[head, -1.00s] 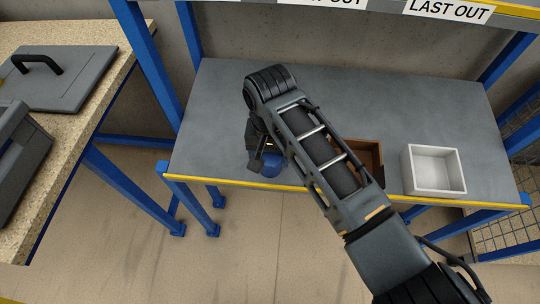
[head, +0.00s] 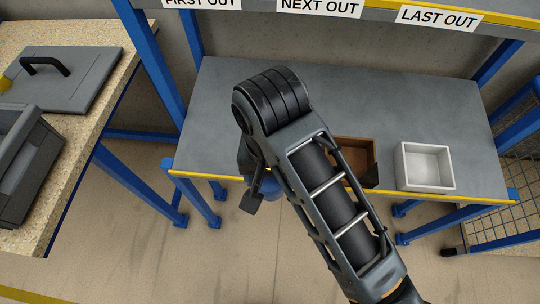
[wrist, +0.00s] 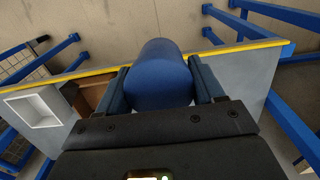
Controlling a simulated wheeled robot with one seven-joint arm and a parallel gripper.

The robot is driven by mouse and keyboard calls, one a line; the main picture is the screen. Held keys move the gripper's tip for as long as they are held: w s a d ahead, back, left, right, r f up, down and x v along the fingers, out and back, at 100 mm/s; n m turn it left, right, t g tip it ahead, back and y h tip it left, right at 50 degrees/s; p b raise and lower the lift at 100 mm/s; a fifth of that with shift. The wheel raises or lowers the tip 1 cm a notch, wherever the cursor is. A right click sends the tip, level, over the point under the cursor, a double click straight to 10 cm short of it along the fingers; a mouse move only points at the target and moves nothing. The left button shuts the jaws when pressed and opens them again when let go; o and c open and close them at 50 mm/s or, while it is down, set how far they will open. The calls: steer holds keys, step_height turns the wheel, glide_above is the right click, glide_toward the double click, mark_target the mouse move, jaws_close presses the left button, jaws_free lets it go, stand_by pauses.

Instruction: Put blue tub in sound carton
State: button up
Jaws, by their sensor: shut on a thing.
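The blue tub (wrist: 158,78) is held between both fingers of my gripper (wrist: 160,92) in the wrist view. In the head view the tub (head: 266,188) shows partly behind my arm, near the table's yellow front edge. My gripper (head: 254,192) is shut on it there, mostly hidden by the arm. A brown open carton (head: 354,152) stands on the table right of my gripper, partly covered by my arm; a dark panel shows at its right front corner. A white open box (head: 427,166) stands further right, looks whole and empty.
The grey table (head: 330,95) has free room behind the boxes. A shelf with labels (head: 320,7) runs above its back. A speckled worktop (head: 90,110) at left carries a grey lidded panel and a dark bin. Blue posts (head: 150,70) frame the table.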

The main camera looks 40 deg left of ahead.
steer(key=shift+s+d+r, duration=0.25)
steer(key=shift+s, duration=0.1)
